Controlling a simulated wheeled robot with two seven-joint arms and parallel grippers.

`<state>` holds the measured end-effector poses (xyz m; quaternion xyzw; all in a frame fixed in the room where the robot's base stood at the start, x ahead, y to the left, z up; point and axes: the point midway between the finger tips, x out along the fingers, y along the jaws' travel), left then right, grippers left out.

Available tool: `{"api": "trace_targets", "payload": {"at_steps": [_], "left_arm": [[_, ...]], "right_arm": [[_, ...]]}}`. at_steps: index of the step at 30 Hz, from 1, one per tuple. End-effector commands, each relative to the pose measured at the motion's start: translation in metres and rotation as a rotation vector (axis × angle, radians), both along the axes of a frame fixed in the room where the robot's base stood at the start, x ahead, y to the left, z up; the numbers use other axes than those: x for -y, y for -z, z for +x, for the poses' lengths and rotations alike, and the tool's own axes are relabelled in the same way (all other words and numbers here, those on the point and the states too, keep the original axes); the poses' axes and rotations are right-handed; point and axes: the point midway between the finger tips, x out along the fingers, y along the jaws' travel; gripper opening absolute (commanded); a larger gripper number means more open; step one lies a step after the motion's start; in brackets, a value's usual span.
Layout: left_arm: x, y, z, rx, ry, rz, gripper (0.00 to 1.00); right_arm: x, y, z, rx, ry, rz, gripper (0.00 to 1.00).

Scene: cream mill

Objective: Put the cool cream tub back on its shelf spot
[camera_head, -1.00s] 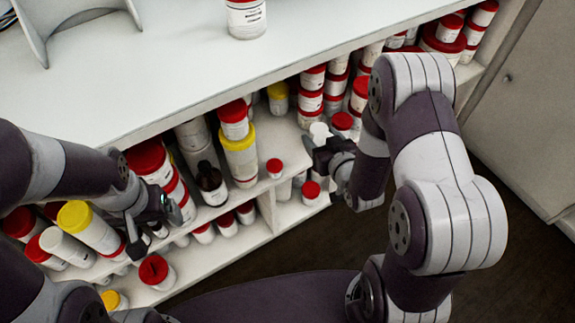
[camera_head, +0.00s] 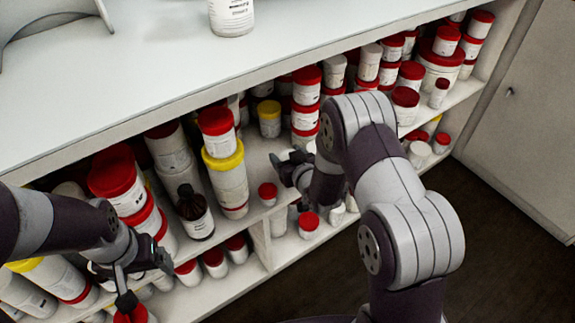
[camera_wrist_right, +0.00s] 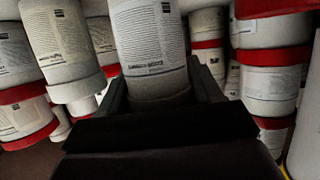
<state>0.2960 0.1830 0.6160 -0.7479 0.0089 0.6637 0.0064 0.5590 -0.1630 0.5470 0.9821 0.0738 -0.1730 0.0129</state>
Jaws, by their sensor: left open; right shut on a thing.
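A white tub (camera_wrist_right: 150,42) with a printed label stands between the dark fingers of my right gripper (camera_wrist_right: 160,95) in the right wrist view. In the head view my right gripper (camera_head: 287,168) reaches into the shelf unit (camera_head: 262,235), beside a small red-lidded jar. The held tub is mostly hidden there by my own arm. My left gripper (camera_head: 146,282) is open and empty, low at the left in front of the lower shelf's jars.
Red-lidded jars crowd the shelf on both sides of my right gripper. A tall yellow-lidded jar (camera_head: 226,178) and a dark bottle (camera_head: 194,212) stand to its left. A small yellow-lidded jar (camera_head: 269,120) stands behind. The worktop (camera_head: 120,75) above carries one white jar (camera_head: 231,15).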

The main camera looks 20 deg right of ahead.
Motion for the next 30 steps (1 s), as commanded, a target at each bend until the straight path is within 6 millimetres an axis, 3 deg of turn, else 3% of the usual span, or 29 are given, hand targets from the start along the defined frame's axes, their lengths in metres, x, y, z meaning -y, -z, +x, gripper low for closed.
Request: {"api": "trace_targets", "payload": {"at_steps": [1,2,12,13,14,24,30], "left_arm": [[0.0,0.012,0.0,0.0,0.0,0.0,0.86],[0.0,0.013,0.0,-0.001,0.0,0.0,0.86],[0.0,0.012,0.0,0.0,0.0,0.0,0.86],[0.0,0.012,0.0,0.0,0.0,0.0,0.86],[0.0,0.011,0.0,0.0,0.0,0.0,0.86],[0.0,0.006,0.0,0.0,0.0,0.0,0.86],[0.0,-0.013,0.0,0.0,0.0,0.0,0.86]], "right_arm": [[0.0,0.017,0.0,-0.002,0.0,0.0,0.32],[0.0,0.019,0.0,-0.001,0.0,0.0,0.32],[0.0,0.02,0.0,0.001,0.0,0.0,0.32],[0.0,0.02,0.0,0.001,0.0,0.0,0.71],[0.0,0.019,0.0,0.001,0.0,0.0,0.75],[0.001,0.013,-0.003,0.0,0.0,0.0,0.75],[0.008,-0.006,-0.046,-0.003,0.001,0.0,0.75]]}}
